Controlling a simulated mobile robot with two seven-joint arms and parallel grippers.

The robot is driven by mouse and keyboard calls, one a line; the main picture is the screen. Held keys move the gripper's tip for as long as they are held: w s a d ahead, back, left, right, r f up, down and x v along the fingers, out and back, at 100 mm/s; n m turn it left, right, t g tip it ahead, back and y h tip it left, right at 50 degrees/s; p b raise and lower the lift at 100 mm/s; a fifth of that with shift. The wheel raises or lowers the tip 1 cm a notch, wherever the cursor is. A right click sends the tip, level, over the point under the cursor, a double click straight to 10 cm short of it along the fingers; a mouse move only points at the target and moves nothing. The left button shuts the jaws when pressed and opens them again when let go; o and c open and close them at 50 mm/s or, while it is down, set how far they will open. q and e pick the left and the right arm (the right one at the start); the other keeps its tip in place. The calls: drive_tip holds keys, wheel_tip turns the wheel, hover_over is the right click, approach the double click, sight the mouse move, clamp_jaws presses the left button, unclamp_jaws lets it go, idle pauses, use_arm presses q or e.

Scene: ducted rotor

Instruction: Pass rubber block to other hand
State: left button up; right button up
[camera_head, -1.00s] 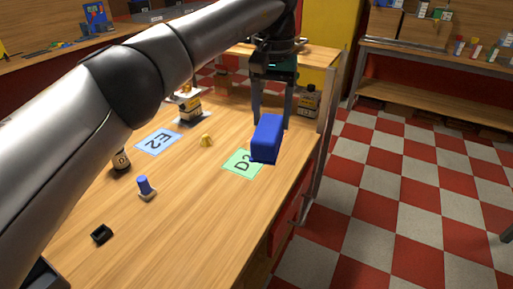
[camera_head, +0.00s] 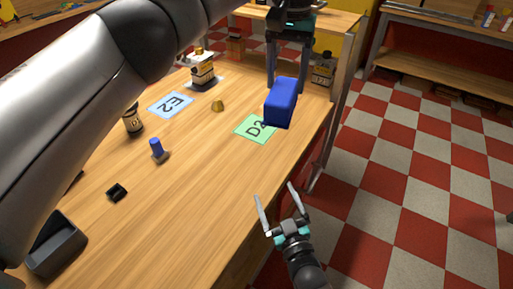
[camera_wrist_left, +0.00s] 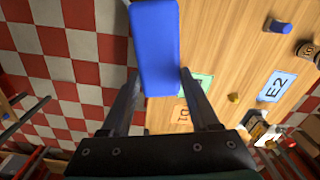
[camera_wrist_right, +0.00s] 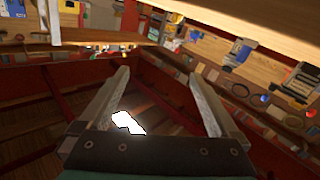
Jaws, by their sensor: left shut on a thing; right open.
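The blue rubber block (camera_head: 281,101) is held in the air above the table's right part, near the green D2 card. My left gripper (camera_head: 287,88) is shut on the block's far end; the block points toward the camera. In the left wrist view the block (camera_wrist_left: 156,45) sits between the left fingertips (camera_wrist_left: 158,78) and extends well beyond them. My right gripper (camera_head: 278,192) is open and empty, lower in the head view, beside the table's front right edge and apart from the block. The right wrist view shows its spread fingers (camera_wrist_right: 160,85) with nothing between them.
On the table (camera_head: 190,215) are a green D2 card (camera_head: 256,129), a blue E2 card (camera_head: 170,104), a small yellow piece (camera_head: 218,106), a blue-topped piece (camera_head: 157,149), dark bottles (camera_head: 132,120) and a black tray (camera_head: 55,246). Checkered floor (camera_head: 400,180) lies open on the right.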

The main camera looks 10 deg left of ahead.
sight(277, 103)
drive_tip(key=s+a+r+n+g+y, duration=0.3)
drive_tip(key=a+r+n+g+y, duration=0.4)
drive_tip(key=a+r+n+y, duration=0.75)
drive_tip(key=s+a+r+n+g+h, duration=0.35)
drive_tip(key=s+n+g+h, duration=0.35)
drive_tip(key=n, duration=1)
drive_tip(key=s+a+r+n+g+h, duration=0.35)
drive_tip(key=s+n+g, duration=0.5)
drive_tip(key=n, duration=0.95)
drive_tip(key=w+d+r+n+t+h, duration=0.3)
drive_tip(key=w+d+n+t+h, duration=0.3)
drive_tip(key=d, duration=0.3)
drive_tip(key=w+d+r+n+t+h, duration=0.25)
drive_tip(key=d+n+t+h, duration=0.3)
drive_tip(key=d+n, duration=0.3)
drive_tip(key=shift+m+g+h, duration=0.3)
drive_tip(key=shift+m+h, duration=0.15)
drive_tip(key=shift+m, duration=0.05)
drive_tip(key=w, duration=0.4)
drive_tip(key=w+d, duration=0.1)
drive_tip(key=w, duration=0.3)
drive_tip(key=w+d, duration=0.1)
drive_tip(key=w, duration=0.2)
drive_tip(key=shift+w+d+f, duration=0.2)
drive_tip(key=shift+w, duration=0.2)
drive_tip(key=shift+w+f, duration=0.1)
drive_tip(key=shift+w, duration=0.15)
drive_tip(key=shift+w+f, duration=0.1)
drive_tip(key=shift+f, duration=0.35)
